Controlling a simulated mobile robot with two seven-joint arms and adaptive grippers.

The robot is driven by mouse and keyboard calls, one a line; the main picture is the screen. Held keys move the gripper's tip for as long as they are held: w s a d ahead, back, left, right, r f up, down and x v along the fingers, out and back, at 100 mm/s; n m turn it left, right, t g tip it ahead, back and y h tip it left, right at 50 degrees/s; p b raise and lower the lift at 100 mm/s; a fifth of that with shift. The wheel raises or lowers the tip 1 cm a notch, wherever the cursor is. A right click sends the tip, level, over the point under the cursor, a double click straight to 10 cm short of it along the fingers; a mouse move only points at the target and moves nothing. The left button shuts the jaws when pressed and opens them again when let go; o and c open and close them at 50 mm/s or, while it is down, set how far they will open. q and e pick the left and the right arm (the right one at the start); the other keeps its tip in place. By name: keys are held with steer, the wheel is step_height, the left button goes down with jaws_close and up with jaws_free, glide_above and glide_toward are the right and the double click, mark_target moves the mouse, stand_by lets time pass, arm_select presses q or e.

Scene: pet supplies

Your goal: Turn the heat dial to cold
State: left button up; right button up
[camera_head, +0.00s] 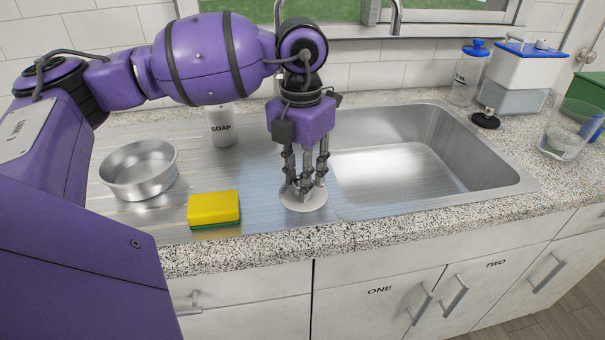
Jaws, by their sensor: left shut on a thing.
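My left gripper (304,182) comes down from above onto the steel draining board, its fingers pointing down. It is shut on a pale round disc (302,202) that lies flat on the board by the left edge of the sink basin. The fingers hide the middle of the disc, so I cannot tell whether it is the heat dial. No cold marking can be read on it. My right gripper is not in view.
A yellow and green sponge (214,208) and a round metal bowl (140,170) lie left of the gripper. A soap bottle (222,128) stands behind. The sink basin (400,165) is empty. A blue-lidded container (520,75), a jar (468,75) and a glass (566,135) stand at right.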

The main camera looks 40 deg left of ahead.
arm_select(q)
steer(key=o, duration=0.7)
steer(key=shift+a, duration=0.25)
steer(key=o, duration=0.3)
steer(key=shift+s+a, duration=0.1)
steer(key=shift+o, duration=0.2)
steer(key=shift+d+r, duration=0.2)
steer(key=shift+r, duration=0.1)
step_height(320, 180, up, 11)
steer(key=shift+r, duration=0.2)
steer(key=shift+f, duration=0.1)
